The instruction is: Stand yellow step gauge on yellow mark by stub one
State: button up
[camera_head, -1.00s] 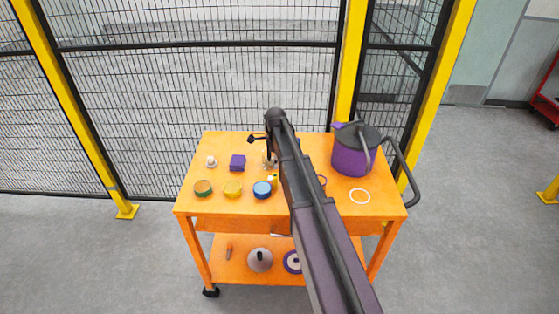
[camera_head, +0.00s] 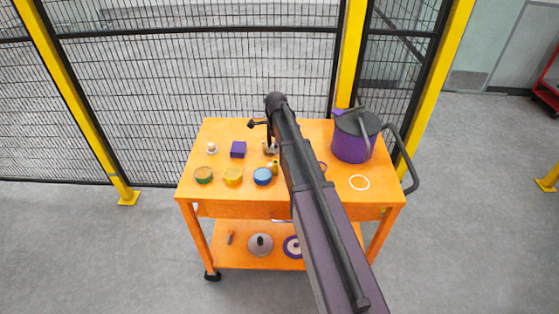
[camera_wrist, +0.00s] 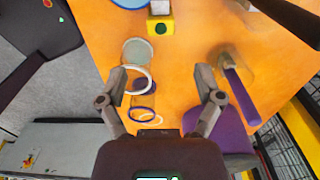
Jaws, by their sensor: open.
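A small yellow block with a pale grey top (camera_wrist: 160,25) stands on the orange cart top, at the top of the wrist view. It looks like the yellow step gauge. My gripper (camera_wrist: 160,76) is open and empty above the cart top, apart from the yellow block. In the head view my arm hides much of the gripper and the cart's middle. I cannot tell which spot is the yellow mark or which thing is stub one.
The orange cart (camera_head: 225,133) carries a purple pot (camera_head: 352,145), a purple block (camera_head: 238,149), a green-and-yellow tin (camera_head: 204,175), a yellow tin (camera_head: 233,176), a blue tin (camera_head: 263,176) and a white ring (camera_head: 360,183). Mesh fencing (camera_head: 200,80) stands behind.

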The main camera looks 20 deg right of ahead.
jog(key=s+a+n, duration=0.3)
jog(key=s+n, duration=0.7)
jog(key=s, duration=0.3)
jog(key=s+a+n, duration=0.3)
jog(key=s+n, duration=0.8)
jog(key=s, duration=0.1)
jog(key=shift+s+a, duration=0.25)
jog(key=shift+s, duration=0.15)
jog(key=shift+o, duration=0.4)
jog(key=w+d+r+n+p, duration=0.1)
jog(key=w+d+n, duration=0.2)
jog(key=w+n, duration=0.4)
jog(key=w+d+n, duration=0.3)
jog(key=w+n, duration=0.4)
jog(key=w, duration=1.1)
jog(key=shift+w+d+r+n+p, duration=0.15)
jog(key=shift+w+r+n+p, duration=0.25)
